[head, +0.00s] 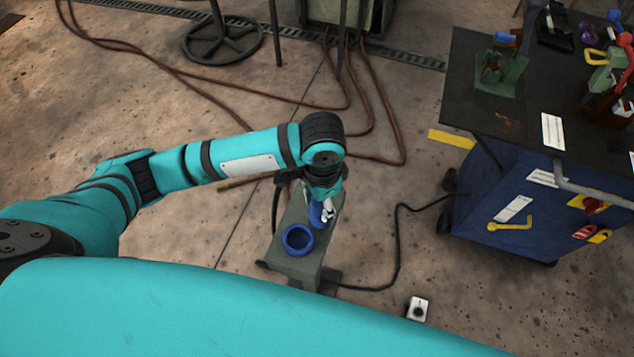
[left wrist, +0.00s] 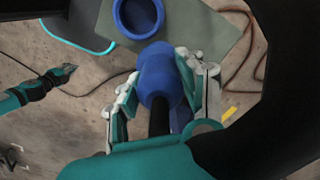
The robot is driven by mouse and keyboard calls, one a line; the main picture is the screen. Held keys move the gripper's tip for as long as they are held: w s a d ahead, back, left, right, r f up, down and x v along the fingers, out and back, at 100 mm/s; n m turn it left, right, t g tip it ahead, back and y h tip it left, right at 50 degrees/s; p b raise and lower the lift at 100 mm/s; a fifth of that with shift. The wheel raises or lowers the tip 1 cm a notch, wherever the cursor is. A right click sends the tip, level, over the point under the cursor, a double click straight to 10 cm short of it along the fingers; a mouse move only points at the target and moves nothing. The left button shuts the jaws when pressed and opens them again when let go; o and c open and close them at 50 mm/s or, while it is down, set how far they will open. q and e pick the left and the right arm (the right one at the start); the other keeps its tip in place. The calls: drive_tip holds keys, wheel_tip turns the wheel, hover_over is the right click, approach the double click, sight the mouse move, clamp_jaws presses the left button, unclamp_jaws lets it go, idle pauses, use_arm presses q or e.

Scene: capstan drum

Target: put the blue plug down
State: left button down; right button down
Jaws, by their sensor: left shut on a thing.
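My left gripper (head: 328,209) is shut on the blue plug (head: 316,216) over the grey-green stand. In the left wrist view the blue plug (left wrist: 158,78) lies between the two fingers (left wrist: 160,90), with a black shaft or cable running back from it. A round blue socket with a dark opening (head: 298,240) is on the near part of the stand's top (head: 293,262). The socket also shows in the left wrist view (left wrist: 138,17), just beyond the plug. I cannot tell whether the plug touches the stand. My right gripper (left wrist: 64,72) is small at the left of the wrist view, its opening unclear.
A blue cart with a dark top (head: 475,100) stands at the right, carrying several tools. A black cable (head: 398,240) runs from the stand towards the cart. A small white box (head: 418,308) lies on the floor. Brown hoses (head: 375,110) cross the floor behind.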

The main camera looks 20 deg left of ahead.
use_arm(q)
drive_tip(key=w+a+f, duration=0.1)
drive_tip(key=w, duration=0.1)
drive_tip(key=w+a+f, duration=0.1)
drive_tip(key=w, duration=0.1)
drive_tip(key=w+a+f+p, duration=0.1)
drive_tip(key=w, duration=0.1)
drive_tip(key=shift+w+a+f, duration=0.1)
drive_tip(key=shift+a+f, duration=0.1)
drive_tip(key=shift+f, duration=0.35)
use_arm(e)
drive_tip(key=shift+s+a+r, duration=0.2)
drive_tip(key=shift+a+r, duration=0.45)
drive_tip(key=shift+d, duration=0.1)
use_arm(q)
drive_tip(key=c, duration=0.8)
unclamp_jaws()
drive_tip(key=shift+f, duration=0.15)
use_arm(e)
drive_tip(key=shift+d, duration=0.15)
